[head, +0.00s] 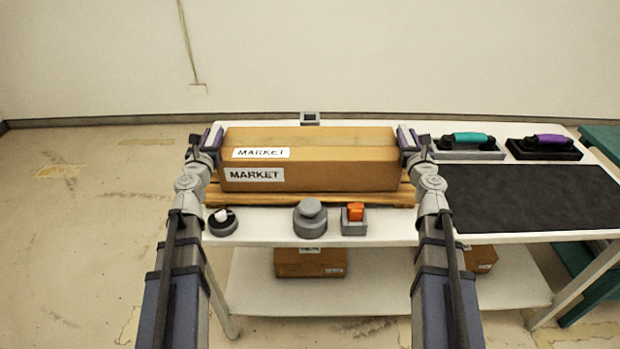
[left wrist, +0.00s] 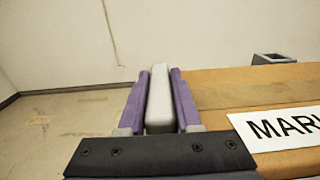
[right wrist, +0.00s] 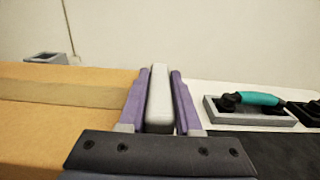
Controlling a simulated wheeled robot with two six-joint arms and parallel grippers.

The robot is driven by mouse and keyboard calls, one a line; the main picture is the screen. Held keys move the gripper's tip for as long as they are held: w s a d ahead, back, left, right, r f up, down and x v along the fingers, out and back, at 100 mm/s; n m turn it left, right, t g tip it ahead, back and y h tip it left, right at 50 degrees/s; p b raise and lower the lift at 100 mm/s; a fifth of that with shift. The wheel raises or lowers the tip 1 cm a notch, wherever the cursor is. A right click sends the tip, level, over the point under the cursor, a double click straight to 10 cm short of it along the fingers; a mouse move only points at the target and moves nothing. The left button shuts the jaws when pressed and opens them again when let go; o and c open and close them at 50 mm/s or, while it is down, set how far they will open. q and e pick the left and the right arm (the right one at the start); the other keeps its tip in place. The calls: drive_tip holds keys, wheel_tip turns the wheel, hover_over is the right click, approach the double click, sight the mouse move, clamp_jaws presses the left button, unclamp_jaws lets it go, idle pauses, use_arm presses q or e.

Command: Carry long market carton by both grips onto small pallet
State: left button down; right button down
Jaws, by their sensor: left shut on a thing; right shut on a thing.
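The long market carton (head: 330,158) is brown with white MARKET labels. It sits level over the small wooden pallet (head: 300,200) on the white table. I cannot tell whether it rests on the pallet or hangs just above it. My left gripper (head: 211,137) is shut on the grey grip at the carton's left end, and the grip (left wrist: 159,98) shows between the purple fingers in the left wrist view. My right gripper (head: 408,138) is shut on the grip at the right end, seen as a grey bar (right wrist: 160,98) in the right wrist view.
In front of the pallet stand a round dark holder (head: 222,222), a grey weight (head: 310,218) and a grey box with an orange top (head: 354,217). A teal-handled tool (head: 470,145), a purple-handled tool (head: 545,146) and a dark mat (head: 530,195) lie to the right.

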use_arm(q)
drive_tip(key=shift+f, duration=0.4)
use_arm(e)
drive_tip(key=shift+f, duration=0.4)
use_arm(q)
drive_tip(key=c, duration=1)
unclamp_jaws()
drive_tip(key=shift+r, duration=0.2)
use_arm(e)
drive_tip(key=c, duration=1)
unclamp_jaws()
drive_tip(key=shift+r, duration=0.2)
use_arm(q)
drive_tip(key=o, duration=0.4)
use_arm(e)
drive_tip(key=o, duration=0.4)
use_arm(q)
drive_tip(key=shift+s, duration=0.15)
drive_tip(key=s, duration=0.7)
drive_tip(key=shift+s, duration=0.15)
use_arm(e)
drive_tip(key=s, duration=0.7)
drive_tip(key=shift+s, duration=0.3)
